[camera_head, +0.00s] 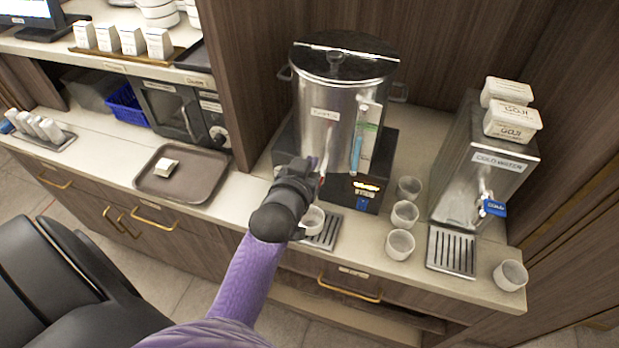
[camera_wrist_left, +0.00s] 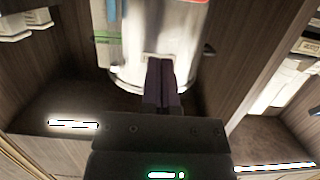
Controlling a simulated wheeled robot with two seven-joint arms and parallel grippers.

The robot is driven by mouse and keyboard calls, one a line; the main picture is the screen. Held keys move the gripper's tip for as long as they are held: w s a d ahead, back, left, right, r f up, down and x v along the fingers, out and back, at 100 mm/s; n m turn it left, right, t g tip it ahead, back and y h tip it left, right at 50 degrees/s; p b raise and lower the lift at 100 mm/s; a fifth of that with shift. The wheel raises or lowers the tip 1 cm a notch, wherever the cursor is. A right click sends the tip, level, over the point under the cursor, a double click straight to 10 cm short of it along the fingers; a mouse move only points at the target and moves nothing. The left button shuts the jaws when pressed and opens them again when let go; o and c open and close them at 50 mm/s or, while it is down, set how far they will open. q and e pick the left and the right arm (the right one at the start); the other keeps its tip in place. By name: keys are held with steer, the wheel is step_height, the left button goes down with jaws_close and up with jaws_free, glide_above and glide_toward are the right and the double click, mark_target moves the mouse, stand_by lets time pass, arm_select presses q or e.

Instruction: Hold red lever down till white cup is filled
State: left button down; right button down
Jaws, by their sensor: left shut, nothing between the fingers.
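A white cup (camera_head: 314,222) stands below on a slotted drip tray (camera_head: 329,237), partly covered by my wrist. My left gripper (camera_head: 313,162) is shut and empty, its fingertips close to the urn's front. In the left wrist view the fingers (camera_wrist_left: 161,72) lie together against the urn's image; contact and the cup's fill cannot be told.
Several white cups (camera_head: 404,214) stand right of the urn. A cold water dispenser (camera_head: 480,165) with a blue tap and its own drip tray (camera_head: 451,252) is further right. A brown tray (camera_head: 184,190) and a microwave (camera_head: 178,112) are to the left. A dark chair (camera_head: 60,275) is at lower left.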

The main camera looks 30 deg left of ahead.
arm_select(q)
step_height(320, 180, down, 4)
steer(key=shift+f+b, duration=0.1)
steer(key=shift+b, duration=0.3)
arm_select(e)
steer(key=shift+f, duration=0.45)
arm_select(q)
steer(key=shift+s+d+f, duration=0.1)
steer(key=shift+s+f, duration=0.15)
steer(key=shift+f, duration=0.3)
steer(key=shift+s+d+f, duration=0.1)
steer(key=shift+s+f, duration=0.1)
steer(key=shift+f, duration=0.3)
arm_select(e)
steer(key=shift+s+r, duration=0.1)
arm_select(q)
steer(key=shift+a, duration=0.1)
stand_by(1.9)
